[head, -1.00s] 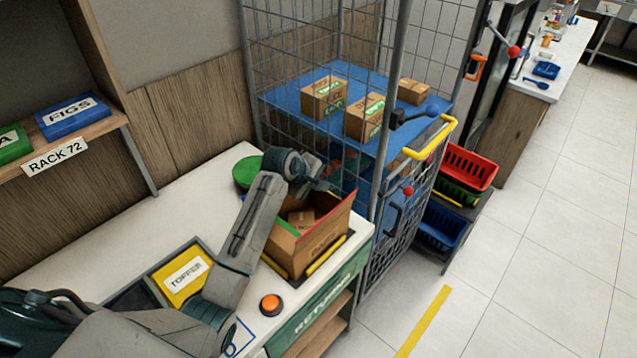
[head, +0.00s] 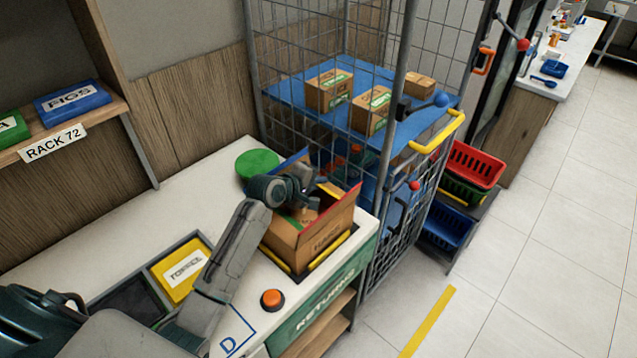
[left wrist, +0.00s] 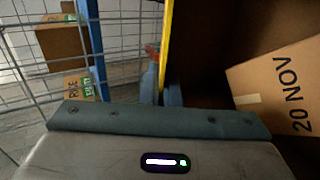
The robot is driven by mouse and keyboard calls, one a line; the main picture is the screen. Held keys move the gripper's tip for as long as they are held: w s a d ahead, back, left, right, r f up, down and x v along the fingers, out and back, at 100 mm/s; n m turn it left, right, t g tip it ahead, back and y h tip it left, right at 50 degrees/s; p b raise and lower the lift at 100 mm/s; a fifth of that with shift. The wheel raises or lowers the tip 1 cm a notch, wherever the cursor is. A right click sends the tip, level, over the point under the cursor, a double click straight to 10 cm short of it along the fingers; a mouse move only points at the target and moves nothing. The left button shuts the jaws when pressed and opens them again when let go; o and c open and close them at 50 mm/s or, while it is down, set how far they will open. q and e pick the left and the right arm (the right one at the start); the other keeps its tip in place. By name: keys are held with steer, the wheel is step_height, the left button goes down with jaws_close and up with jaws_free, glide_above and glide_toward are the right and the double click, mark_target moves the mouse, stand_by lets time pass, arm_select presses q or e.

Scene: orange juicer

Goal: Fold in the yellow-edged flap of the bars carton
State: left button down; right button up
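The open bars carton (head: 312,243) stands on the counter with flaps raised. Its blue (head: 290,161) and red (head: 346,207) flap edges show in the head view. My left gripper (head: 312,204) reaches down over the carton's opening. In the left wrist view, the yellow-edged flap (left wrist: 165,45) stands upright, nearly edge-on. The left fingertips (left wrist: 161,92) are close together at its lower end; I cannot tell whether they grip it. A brown box (left wrist: 280,88) marked "20 NOV" shows to their right. My right gripper is out of view.
A wire cage (head: 385,150) with boxes on a blue shelf stands close behind the carton. A green disc (head: 257,164) lies at the carton's left. An orange button (head: 272,300) and a yellow box (head: 182,272) are nearer on the counter.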

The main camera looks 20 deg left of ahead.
arm_select(q)
steer(key=c, duration=1.6)
jaws_free()
steer(key=shift+c, duration=0.2)
steer(key=shift+s+r, duration=0.1)
steer(key=p+v, duration=0.3)
steer(key=shift+r+p, duration=0.15)
steer(key=shift+p, duration=0.15)
steer(key=v, duration=0.7)
steer(key=shift+s, duration=0.25)
steer(key=shift+a, duration=0.1)
